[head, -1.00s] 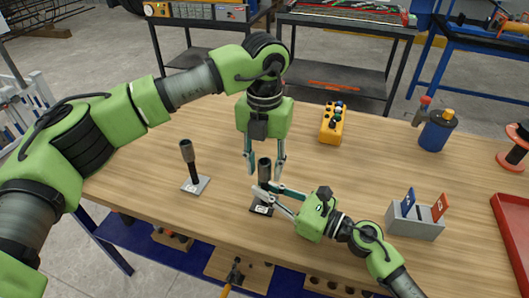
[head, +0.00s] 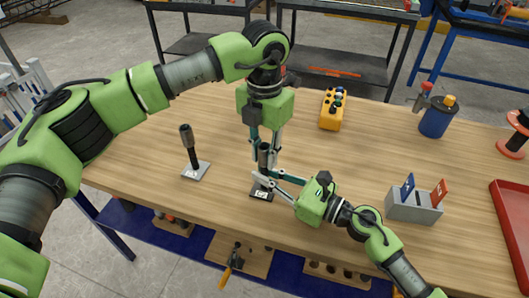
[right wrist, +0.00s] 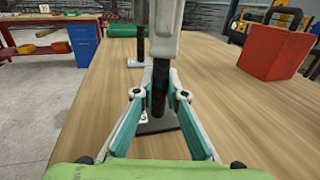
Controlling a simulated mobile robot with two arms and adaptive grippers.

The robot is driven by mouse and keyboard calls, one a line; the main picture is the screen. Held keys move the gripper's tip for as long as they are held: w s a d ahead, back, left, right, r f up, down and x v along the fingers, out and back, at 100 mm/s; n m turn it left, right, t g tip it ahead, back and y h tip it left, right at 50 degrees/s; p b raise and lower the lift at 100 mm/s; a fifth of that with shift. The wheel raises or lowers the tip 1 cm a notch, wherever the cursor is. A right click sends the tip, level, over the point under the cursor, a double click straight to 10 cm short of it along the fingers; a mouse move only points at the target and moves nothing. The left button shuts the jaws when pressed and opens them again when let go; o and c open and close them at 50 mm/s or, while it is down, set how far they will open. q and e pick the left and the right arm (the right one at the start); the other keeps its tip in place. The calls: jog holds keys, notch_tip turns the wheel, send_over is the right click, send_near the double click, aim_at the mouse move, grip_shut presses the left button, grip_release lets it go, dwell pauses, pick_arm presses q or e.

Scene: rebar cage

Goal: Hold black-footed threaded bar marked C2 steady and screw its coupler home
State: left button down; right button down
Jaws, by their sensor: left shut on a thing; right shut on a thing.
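The black-footed threaded bar (right wrist: 159,92) stands upright on its dark foot plate (head: 262,194) near the table's front edge. The plate's white label is too small to read. A dark coupler (head: 263,152) sits at the top of the bar. My left gripper (head: 264,162) reaches down from above and is shut on the coupler. My right gripper (head: 266,178) comes in from the right, lower down, and is shut on the bar. In the right wrist view, its teal-padded fingers close around the dark bar just above the foot. The coupler's seating is hidden by the fingers.
A second bar (head: 188,143) stands on a light grey plate (head: 195,170) to the left. A yellow box (head: 331,110), blue bottle (head: 437,118), grey flag holder (head: 410,208) and red tray (head: 512,222) lie around. A red box (right wrist: 274,53) shows in the right wrist view.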

pick_arm(q)
jog(key=m, duration=0.3)
jog(key=shift+m, duration=0.3)
jog(key=m, duration=0.4)
jog(key=shift+m, duration=0.3)
jog(key=c, duration=1.7)
grip_release()
notch_tip(320, 180, up, 12)
